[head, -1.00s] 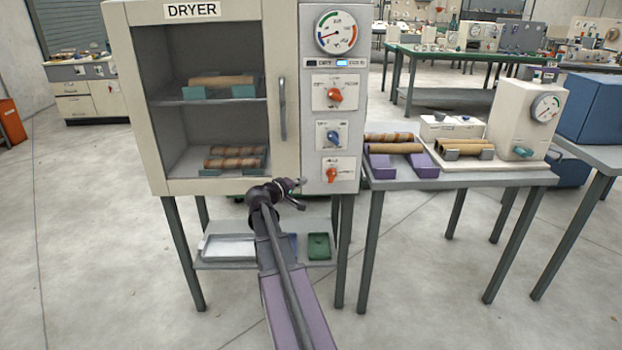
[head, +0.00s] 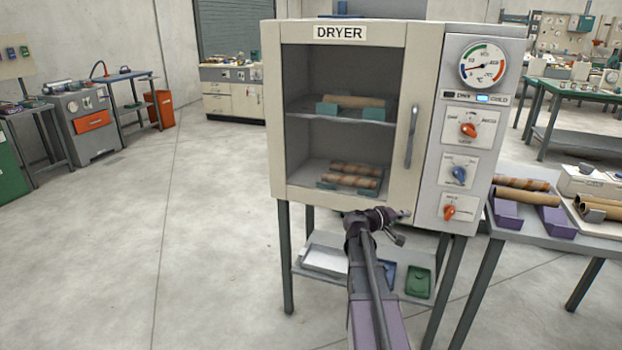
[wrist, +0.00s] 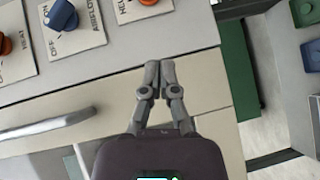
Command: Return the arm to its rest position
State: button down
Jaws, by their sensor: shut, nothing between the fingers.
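My gripper (wrist: 160,75) is shut and empty in the wrist view, with its two fingers together in front of the dryer's pale front. I cannot tell whether the fingers touch the dryer front.
The control panel (head: 484,75) has a gauge and several knobs. Tubes (head: 352,101) lie on the dryer's shelves. A low shelf (head: 322,259) under the dryer holds trays. A side table (head: 560,238) with tubes on purple holders stands at the right.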

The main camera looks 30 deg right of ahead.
jog(key=s+a+f+t+y, duration=0.1)
jog(key=a+f+y, duration=0.4)
jog(key=a, duration=0.8)
jog(key=a+f+y, duration=0.4)
jog(key=a+f, duration=0.3)
jog(key=a, duration=0.5)
jog(key=s+a+f+n+g+y, duration=0.15)
jog(key=s+a+y, duration=0.25)
jog(key=a, duration=0.7)
jog(key=s+a+f+t+y, duration=0.1)
jog(key=s+a+f+y, duration=0.15)
jog(key=a, duration=0.85)
notch_tip(320, 180, up, 23)
jog(key=p, duration=2.2)
jog(key=shift+s+f+y, duration=0.15)
jog(key=shift+f+y, duration=0.05)
jog(key=shift+y, duration=0.15)
jog(key=shift+g, duration=0.25)
jog(key=c, duration=0.6)
grip_release()
